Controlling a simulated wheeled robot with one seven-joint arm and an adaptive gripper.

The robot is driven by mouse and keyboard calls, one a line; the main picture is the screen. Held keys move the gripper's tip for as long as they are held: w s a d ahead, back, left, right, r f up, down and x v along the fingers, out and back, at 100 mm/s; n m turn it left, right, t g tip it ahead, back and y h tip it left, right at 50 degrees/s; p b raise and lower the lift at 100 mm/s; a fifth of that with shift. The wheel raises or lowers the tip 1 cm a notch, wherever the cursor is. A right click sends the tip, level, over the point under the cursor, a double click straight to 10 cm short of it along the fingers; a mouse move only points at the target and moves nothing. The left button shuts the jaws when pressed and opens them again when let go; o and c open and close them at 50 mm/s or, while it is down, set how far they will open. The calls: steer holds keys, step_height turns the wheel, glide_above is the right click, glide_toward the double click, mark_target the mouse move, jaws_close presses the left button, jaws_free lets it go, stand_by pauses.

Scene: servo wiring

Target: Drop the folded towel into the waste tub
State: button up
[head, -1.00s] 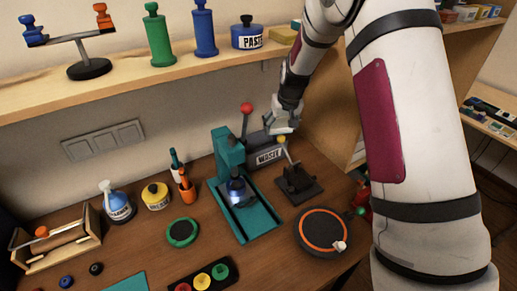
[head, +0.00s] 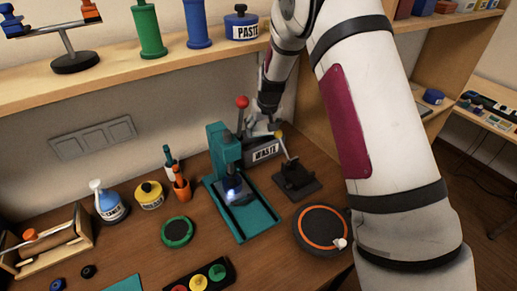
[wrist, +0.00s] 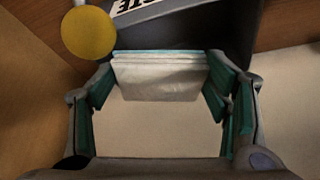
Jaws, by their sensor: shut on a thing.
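The waste tub (head: 266,152) is a dark grey box with a white WASTE label, at the back of the bench beside the teal press. Its dark grey side also shows at the top of the wrist view (wrist: 215,35). My gripper (head: 264,130) is low over the tub in the head view. In the wrist view its teal-padded fingers (wrist: 160,95) are spread around the folded towel (wrist: 155,80), a pale layered bundle with a teal edge, and shut on it. The towel is hard to make out in the head view, and the tub's inside is hidden.
The teal press (head: 222,150) with a red-knobbed lever stands left of the tub. A black device (head: 296,180) with a yellow-knobbed lever stands close in front. That yellow knob (wrist: 88,32) shows near the gripper. The loaded shelf (head: 150,66) runs above.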

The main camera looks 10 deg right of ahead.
steer(key=shift+s+d+f, duration=0.15)
steer(key=shift+f, duration=0.45)
steer(key=o, duration=1.3)
steer(key=shift+r, duration=0.1)
steer(key=v, duration=1.1)
steer(key=shift+s+r, duration=0.2)
steer(key=shift+r, duration=0.15)
steer(key=shift+s, duration=0.1)
